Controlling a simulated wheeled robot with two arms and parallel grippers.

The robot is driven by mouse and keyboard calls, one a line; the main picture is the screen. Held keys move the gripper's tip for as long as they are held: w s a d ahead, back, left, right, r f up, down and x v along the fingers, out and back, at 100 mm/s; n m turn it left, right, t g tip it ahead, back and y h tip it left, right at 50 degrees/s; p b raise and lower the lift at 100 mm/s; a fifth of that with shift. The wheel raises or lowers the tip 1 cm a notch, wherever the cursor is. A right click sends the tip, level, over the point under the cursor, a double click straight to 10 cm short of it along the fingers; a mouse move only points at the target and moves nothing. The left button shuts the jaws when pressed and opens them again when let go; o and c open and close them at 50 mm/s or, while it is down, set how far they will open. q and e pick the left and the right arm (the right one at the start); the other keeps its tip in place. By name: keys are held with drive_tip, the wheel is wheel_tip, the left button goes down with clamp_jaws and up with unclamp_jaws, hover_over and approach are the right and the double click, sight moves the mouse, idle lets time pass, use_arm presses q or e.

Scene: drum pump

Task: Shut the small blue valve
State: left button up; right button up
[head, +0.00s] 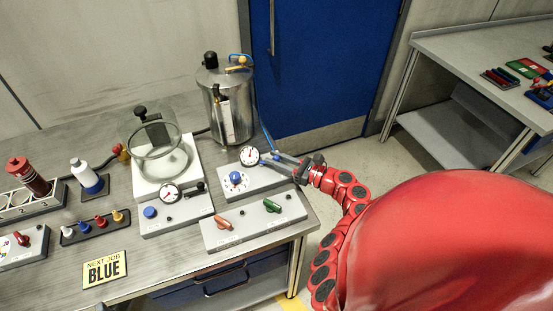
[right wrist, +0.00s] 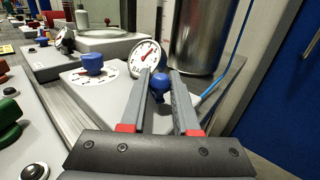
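The small blue valve (right wrist: 161,87) is a blue knob beside the round white gauge (right wrist: 146,57) in the right wrist view. In the head view my right gripper (head: 275,156) reaches in from the right. My left gripper is out of view.
A bigger blue knob (head: 236,178) on a white dial sits left of the gauge. A steel tank (head: 226,100) with a blue hose stands behind. A box with a red and a green lever (head: 271,206) is in front. A glass chamber (head: 158,135) stands left.

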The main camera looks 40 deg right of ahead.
clamp_jaws()
drive_tip(key=shift+d+y, duration=0.15)
drive_tip(key=shift+y, duration=0.15)
drive_tip(key=shift+w+d+f+n+g+y+b, duration=0.1)
drive_tip(key=shift+w+n+g+y+b, duration=0.1)
drive_tip(key=shift+n+g+y+b, duration=0.35)
drive_tip(key=shift+w+d+f+n+g+y+b, duration=0.1)
drive_tip(key=shift+w+n+g+y+b, duration=0.05)
drive_tip(key=shift+n+g+y+b, duration=0.3)
drive_tip(key=shift+w+d+n+g+y+b, duration=0.1)
drive_tip(key=shift+n+g+y+b, duration=0.1)
drive_tip(key=shift+n+y+b, duration=0.3)
drive_tip(key=n+g+y+b, duration=0.1)
drive_tip(key=b, duration=0.1)
drive_tip(key=g+y+b, duration=0.1)
drive_tip(key=b, duration=0.1)
drive_tip(key=shift+w+d+f+n, duration=0.1)
drive_tip(key=shift+w+n, duration=0.3)
drive_tip(key=shift+w+g+y+b, duration=0.1)
drive_tip(key=shift+g+y+b, duration=0.3)
drive_tip(key=shift+b, duration=0.4)
drive_tip(key=shift+r+n+g+y+b, duration=0.25)
drive_tip(key=shift+n+g+y+b, duration=0.05)
drive_tip(key=shift+n+b, duration=0.25)
drive_tip(key=shift+w, duration=0.1)
drive_tip(key=shift+r, duration=0.1)
